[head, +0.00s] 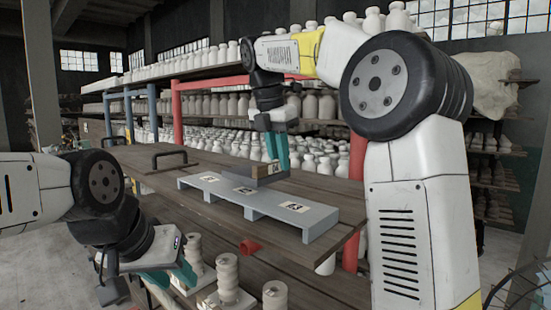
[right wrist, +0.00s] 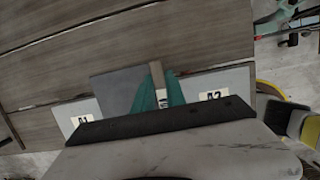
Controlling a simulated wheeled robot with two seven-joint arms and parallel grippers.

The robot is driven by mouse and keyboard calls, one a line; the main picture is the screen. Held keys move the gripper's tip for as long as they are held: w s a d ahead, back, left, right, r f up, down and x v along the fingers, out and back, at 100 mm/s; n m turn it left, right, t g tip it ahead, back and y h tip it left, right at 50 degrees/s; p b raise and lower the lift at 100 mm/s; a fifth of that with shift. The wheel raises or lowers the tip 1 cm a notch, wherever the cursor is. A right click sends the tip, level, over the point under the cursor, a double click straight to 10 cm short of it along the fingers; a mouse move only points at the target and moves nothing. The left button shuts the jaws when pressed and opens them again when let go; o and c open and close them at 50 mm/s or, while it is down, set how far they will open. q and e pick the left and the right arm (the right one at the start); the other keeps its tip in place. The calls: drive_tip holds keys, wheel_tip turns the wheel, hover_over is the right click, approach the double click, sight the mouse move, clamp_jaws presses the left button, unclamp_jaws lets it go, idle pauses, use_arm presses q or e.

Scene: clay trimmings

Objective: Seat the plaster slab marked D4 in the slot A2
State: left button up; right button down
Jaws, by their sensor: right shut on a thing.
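A long grey slotted rack (head: 262,201) stands on the wooden table with three white labels along it. The middle label (head: 243,190) is partly readable at best. A flat grey slab (head: 268,181) with a tan grip block is at the rack's middle; its mark is too small to read. My right gripper (head: 277,163) is shut on that block from above. In the right wrist view the slab (right wrist: 118,88) lies between two labelled parts of the rack. Whether it touches the rack is hidden. My left gripper (head: 170,275) is low at left, fingers apart, away from the rack.
Several stacked cream spools (head: 228,278) stand at the front near my left gripper. A small red piece (head: 250,246) lies on the lower boards. A dark handle (head: 168,158) sits left of the rack. Shelves of white bottles (head: 235,105) stand behind.

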drive_tip(key=shift+f, duration=0.25)
drive_tip(key=shift+f, duration=0.25)
drive_tip(key=c, duration=1.4)
unclamp_jaws()
drive_tip(key=shift+o, duration=0.2)
drive_tip(key=v, duration=0.8)
drive_tip(key=shift+w+d+r, duration=0.1)
drive_tip(key=shift+r, duration=0.2)
